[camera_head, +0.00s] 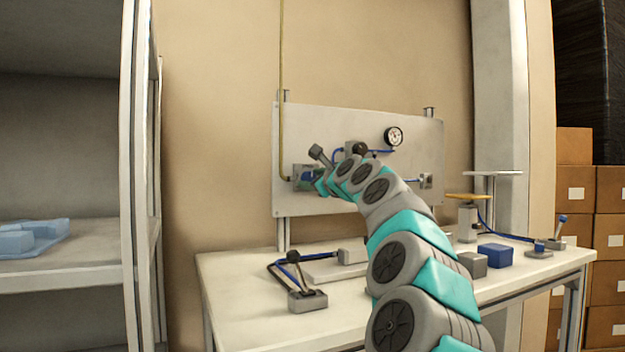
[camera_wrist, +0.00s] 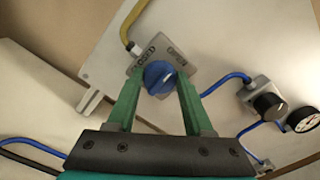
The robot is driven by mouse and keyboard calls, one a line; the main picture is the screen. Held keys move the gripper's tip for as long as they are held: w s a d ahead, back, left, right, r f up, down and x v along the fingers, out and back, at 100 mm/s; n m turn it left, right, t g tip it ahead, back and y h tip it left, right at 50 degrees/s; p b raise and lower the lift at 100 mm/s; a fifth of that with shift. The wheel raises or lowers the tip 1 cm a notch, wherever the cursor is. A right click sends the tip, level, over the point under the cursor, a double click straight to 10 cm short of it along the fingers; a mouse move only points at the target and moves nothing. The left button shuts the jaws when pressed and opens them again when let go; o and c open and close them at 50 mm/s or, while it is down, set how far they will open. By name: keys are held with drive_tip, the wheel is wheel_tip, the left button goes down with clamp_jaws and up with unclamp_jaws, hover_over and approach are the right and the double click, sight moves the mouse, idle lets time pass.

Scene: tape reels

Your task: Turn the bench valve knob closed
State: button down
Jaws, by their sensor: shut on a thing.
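The bench valve knob (camera_wrist: 160,76) is blue and round, on a grey plate (camera_wrist: 190,70) with the words CLOSED at left and OPEN at right in the wrist view. A pale line shows on the knob, but I cannot tell clearly which word it points to. My gripper (camera_wrist: 158,88) is shut on the knob, with one green finger on each side. In the head view my gripper (camera_head: 312,182) is at the valve on the left part of the upright panel (camera_head: 300,125), and my arm and fingers mostly hide the knob there.
A yellow pipe (camera_head: 281,80) runs down to the valve. A black knob (camera_wrist: 268,104) and a gauge (camera_wrist: 302,119) with blue hoses are to the right on the panel. The bench (camera_head: 240,285) below holds a lever fixture (camera_head: 307,300) and a blue block (camera_head: 496,255). A shelf (camera_head: 60,278) stands at left.

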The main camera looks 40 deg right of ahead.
drive_tip(key=n, duration=0.4)
drive_tip(key=shift+f+n, duration=0.1)
drive_tip(key=shift+n, duration=0.3)
drive_tip(key=n+b, duration=0.2)
drive_tip(key=n, duration=0.6)
drive_tip(key=shift+f, duration=0.15)
drive_tip(key=shift+n+b, duration=0.7)
drive_tip(key=shift+n, duration=1.5)
drive_tip(key=shift+c, duration=1.4)
unclamp_jaws()
